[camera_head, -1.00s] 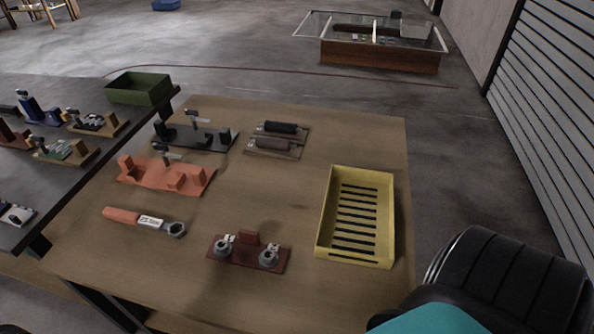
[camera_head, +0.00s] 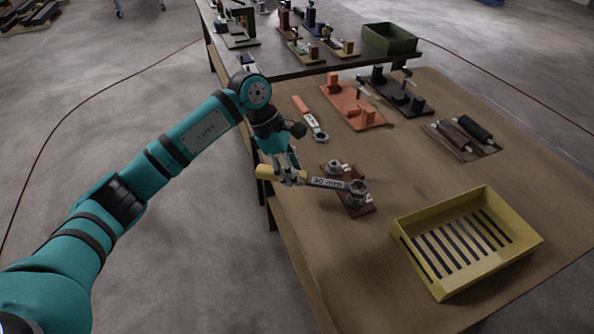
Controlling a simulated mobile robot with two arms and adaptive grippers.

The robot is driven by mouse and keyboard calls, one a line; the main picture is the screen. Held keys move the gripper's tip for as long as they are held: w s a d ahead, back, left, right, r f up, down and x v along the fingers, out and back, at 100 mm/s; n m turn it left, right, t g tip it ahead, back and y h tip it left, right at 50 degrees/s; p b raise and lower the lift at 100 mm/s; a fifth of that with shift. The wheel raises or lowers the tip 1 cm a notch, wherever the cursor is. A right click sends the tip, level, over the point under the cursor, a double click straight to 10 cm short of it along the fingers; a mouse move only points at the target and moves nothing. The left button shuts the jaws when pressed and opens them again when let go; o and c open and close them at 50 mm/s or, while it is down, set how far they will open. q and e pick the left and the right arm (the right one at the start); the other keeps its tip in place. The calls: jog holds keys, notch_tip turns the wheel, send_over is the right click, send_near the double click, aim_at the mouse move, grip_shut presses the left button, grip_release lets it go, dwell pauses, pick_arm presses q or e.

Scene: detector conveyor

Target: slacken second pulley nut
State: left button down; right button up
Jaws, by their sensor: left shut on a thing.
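My left gripper (camera_head: 286,172) is shut on a wrench (camera_head: 328,183) with a yellow handle (camera_head: 266,172) and a grey, lettered shank. The wrench's ring end is over the nearer of two round grey pulley fittings on a dark red base (camera_head: 366,208). I cannot tell whether the ring is seated around the nut or just above it; the ring hides most of that fitting. The farther pulley fitting (camera_head: 335,167) shows clear of the wrench. The base lies on the brown table. My right gripper is not in view.
A yellow slotted tray (camera_head: 468,240) stands at the right front. An orange-handled wrench (camera_head: 310,118), an orange fixture (camera_head: 352,106), a black fixture (camera_head: 396,94) and two dark-handled tools (camera_head: 462,136) lie farther back. A dark table (camera_head: 340,62) with a green bin (camera_head: 389,39) adjoins.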

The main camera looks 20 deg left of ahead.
pick_arm(q)
jog(key=shift+w+r+n, duration=0.35)
jog(key=shift+w+n, duration=0.15)
jog(key=shift+w, duration=0.1)
jog(key=shift+d+r+t, duration=0.15)
jog(key=shift+r+t, duration=0.1)
jog(key=shift+t, duration=0.05)
jog(key=shift+w+f, duration=0.1)
jog(key=shift+f, duration=0.15)
jog(key=shift+f+b, duration=1.2)
jog(key=shift+f, duration=0.85)
jog(key=shift+b, duration=0.4)
